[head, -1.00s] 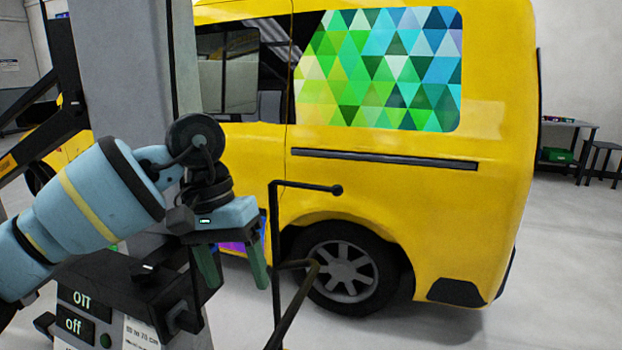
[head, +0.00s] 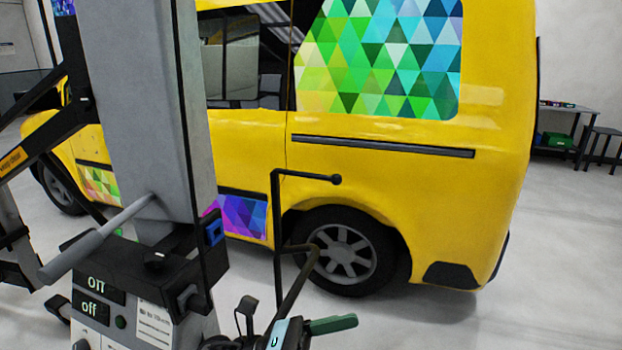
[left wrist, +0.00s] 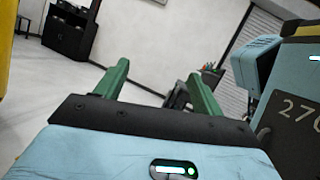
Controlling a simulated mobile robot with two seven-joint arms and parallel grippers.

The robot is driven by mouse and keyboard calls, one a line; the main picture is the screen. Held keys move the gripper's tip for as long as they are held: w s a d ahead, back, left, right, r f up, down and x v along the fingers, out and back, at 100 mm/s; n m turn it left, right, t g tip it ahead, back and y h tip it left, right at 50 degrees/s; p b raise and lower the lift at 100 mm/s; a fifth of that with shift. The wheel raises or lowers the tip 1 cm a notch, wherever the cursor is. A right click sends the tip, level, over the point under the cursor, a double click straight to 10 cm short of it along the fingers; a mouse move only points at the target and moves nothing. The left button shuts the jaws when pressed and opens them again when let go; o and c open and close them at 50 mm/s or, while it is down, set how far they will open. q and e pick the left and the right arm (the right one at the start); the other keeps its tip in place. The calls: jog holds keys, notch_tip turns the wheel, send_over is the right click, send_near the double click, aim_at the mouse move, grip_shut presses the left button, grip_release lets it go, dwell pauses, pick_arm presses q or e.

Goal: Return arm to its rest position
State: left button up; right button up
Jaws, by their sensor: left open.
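My left gripper (head: 334,325) is low at the bottom edge of the head view, with one green finger showing and most of the arm out of frame. In the left wrist view my left gripper (left wrist: 160,85) has its two green fingers spread apart with nothing between them. It holds nothing and is apart from the yellow van (head: 400,190). The van's rear window carries a green and blue triangle-patterned wrap (head: 390,60). My right gripper is in neither view.
A grey column with a control box (head: 120,300) labelled on and off stands at the left. A thin black bent bar (head: 276,230) rises near the gripper. A table (head: 565,115) and stool (head: 603,140) stand at the far right. The floor at right is clear.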

pick_arm(q)
jog(key=s+a+f+n+t+y+p, duration=0.1)
jog(key=a+f+n+t+y, duration=0.65)
jog(key=n, duration=0.95)
jog(key=s+a+f+n+t+y+p, duration=0.1)
jog(key=a+f+n+t+y, duration=0.4)
jog(key=f+n+t, duration=0.85)
jog(key=s+a+f+n+g+y, duration=0.4)
jog(key=s+a+f+n+g, duration=0.1)
jog(key=s+n, duration=0.4)
jog(key=s+a+f+n+g+y+p, duration=0.1)
jog(key=s+a+f+n+g+y, duration=0.2)
jog(key=s, duration=1.1)
jog(key=a+f+n+g, duration=0.3)
jog(key=f+n, duration=0.2)
jog(key=n, duration=0.2)
jog(key=shift+a+y, duration=0.3)
jog(key=shift+y, duration=0.05)
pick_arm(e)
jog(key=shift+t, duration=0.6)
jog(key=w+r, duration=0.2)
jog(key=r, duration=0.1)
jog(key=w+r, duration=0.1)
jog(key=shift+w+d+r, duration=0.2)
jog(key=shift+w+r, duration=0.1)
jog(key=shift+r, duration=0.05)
pick_arm(q)
jog(key=shift+s, duration=0.1)
